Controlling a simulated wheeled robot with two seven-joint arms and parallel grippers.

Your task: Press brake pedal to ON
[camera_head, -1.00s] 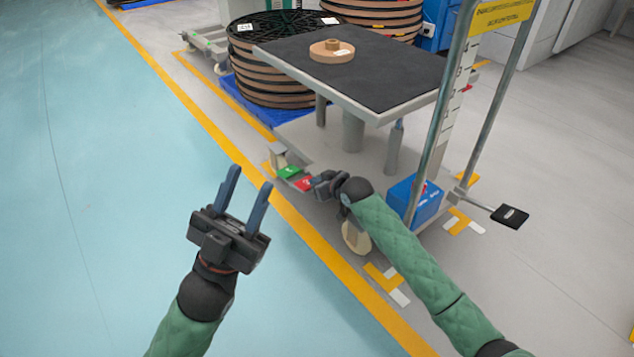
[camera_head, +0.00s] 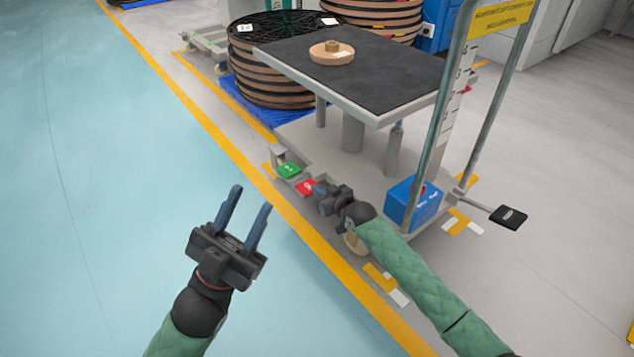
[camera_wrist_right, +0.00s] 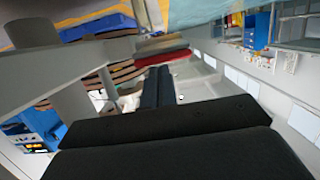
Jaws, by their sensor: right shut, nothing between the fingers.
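Two brake pedals sit low at the near left corner of the lift table cart: a green pedal (camera_head: 289,170) and, to its right, a red pedal (camera_head: 306,187). My right gripper (camera_head: 318,189) is shut and empty, its fingertips close to the right side of the red pedal. Whether they touch cannot be told. In the right wrist view the closed fingers (camera_wrist_right: 156,88) point toward the red pedal (camera_wrist_right: 163,57). My left gripper (camera_head: 243,220) is open and empty above the blue-green floor, left of the yellow line.
The cart's dark tabletop (camera_head: 390,80) carries a small tan reel (camera_head: 331,53). A blue box (camera_head: 412,203) sits on the cart base beside my right forearm. Upright handle posts (camera_head: 440,120) rise at the right. Stacked reels (camera_head: 275,70) stand behind. Floor at the left is clear.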

